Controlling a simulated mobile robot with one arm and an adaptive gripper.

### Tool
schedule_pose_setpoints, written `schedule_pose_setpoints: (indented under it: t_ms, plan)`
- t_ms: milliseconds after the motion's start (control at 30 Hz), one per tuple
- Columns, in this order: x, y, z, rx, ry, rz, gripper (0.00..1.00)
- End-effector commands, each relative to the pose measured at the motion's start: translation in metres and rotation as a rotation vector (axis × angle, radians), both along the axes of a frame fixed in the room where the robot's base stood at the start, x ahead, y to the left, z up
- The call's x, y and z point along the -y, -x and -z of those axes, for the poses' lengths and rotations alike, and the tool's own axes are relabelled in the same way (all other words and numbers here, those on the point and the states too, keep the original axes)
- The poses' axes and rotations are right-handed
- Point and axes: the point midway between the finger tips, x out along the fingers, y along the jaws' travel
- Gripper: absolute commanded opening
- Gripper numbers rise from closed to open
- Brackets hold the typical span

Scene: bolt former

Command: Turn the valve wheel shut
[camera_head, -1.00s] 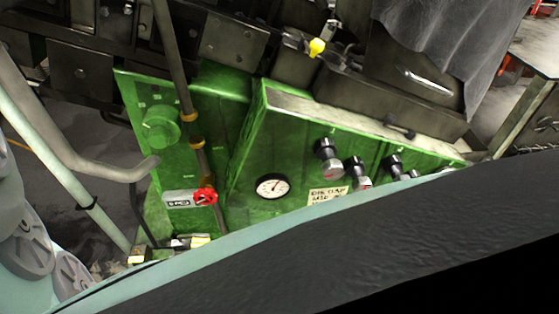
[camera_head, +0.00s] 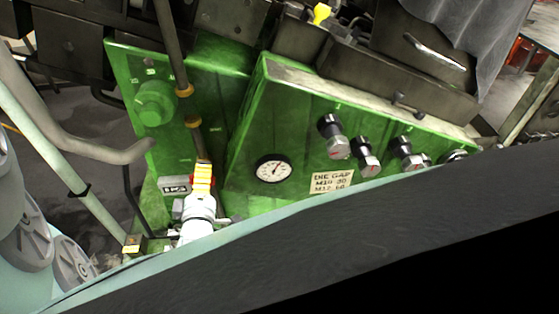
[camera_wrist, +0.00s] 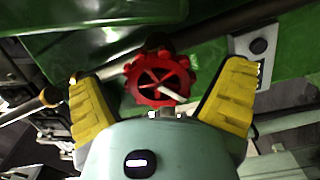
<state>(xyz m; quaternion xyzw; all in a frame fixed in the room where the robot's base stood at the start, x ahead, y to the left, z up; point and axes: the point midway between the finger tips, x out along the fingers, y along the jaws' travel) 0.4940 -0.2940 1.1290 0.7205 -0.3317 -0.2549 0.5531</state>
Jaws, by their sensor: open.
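The red valve wheel (camera_wrist: 160,78) shows in the wrist view, a spoked handwheel with a pale rod-like part across its face. My gripper (camera_wrist: 163,85) is open, with one yellow finger on each side of the wheel and visible gaps between. I cannot tell how deep the wheel sits between the fingers.
Several black knobs (camera_head: 333,136) line the panel's right part. A brown vertical pipe (camera_head: 173,60) runs just above my gripper. A grey bent rail (camera_head: 95,150) is at left.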

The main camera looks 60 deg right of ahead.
Motion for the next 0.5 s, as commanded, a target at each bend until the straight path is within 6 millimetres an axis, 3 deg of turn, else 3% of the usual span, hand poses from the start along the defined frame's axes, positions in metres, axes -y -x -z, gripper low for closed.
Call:
schedule_pose_setpoints:
  t_ms: [400,500]
  plan:
    - [0.0077,-0.0039,-0.0008,0.001,0.001,0.004,0.95]
    - [0.0076,-0.0039,-0.0007,0.001,0.001,0.004,0.86]
